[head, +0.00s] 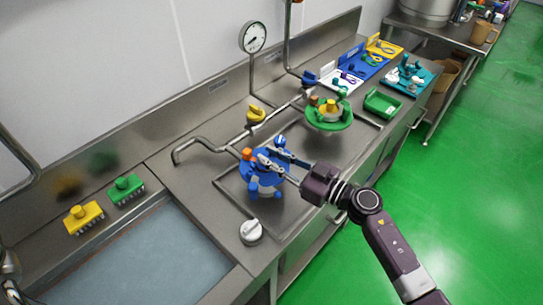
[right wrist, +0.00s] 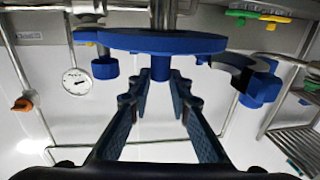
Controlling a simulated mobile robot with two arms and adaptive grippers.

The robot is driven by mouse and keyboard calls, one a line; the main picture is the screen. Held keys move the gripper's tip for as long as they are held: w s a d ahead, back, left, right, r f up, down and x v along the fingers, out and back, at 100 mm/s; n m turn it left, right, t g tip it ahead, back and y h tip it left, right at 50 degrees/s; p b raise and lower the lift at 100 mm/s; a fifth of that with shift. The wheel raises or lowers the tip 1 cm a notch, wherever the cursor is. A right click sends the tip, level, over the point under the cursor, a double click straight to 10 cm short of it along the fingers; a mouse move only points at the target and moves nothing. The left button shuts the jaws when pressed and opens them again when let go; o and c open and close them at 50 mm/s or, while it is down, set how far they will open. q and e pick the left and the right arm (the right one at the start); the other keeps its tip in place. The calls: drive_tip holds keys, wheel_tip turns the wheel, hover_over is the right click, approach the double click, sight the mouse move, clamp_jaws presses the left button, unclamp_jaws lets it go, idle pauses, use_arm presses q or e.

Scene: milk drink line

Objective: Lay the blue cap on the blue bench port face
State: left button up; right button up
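The blue cap (right wrist: 165,42), a flat disc with a short round knob, is at the blue bench port, where blue parts (head: 262,178) show in the head view. In the right wrist view its disc spans the upper middle, in line with a steel pipe (right wrist: 163,12) behind it. I cannot tell whether disc and port face touch. My right gripper (head: 272,152) is at the cap; its two fingers (right wrist: 161,85) stand either side of the knob, with a narrow gap showing. The port face is hidden by the disc. My left gripper is not in view.
Blue clamp parts (right wrist: 260,82) stand beside the disc. A green port with a yellow piece (head: 328,112) is behind, near a green tray (head: 382,104). A gauge (head: 253,38) and bent pipes rise at the back. A white-grey knob (head: 251,231) is in front; brushes (head: 84,217) lie left.

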drive_tip(key=o, duration=0.4)
drive_tip(key=shift+o, duration=0.2)
drive_tip(key=v, duration=1.2)
drive_tip(key=shift+r, duration=0.15)
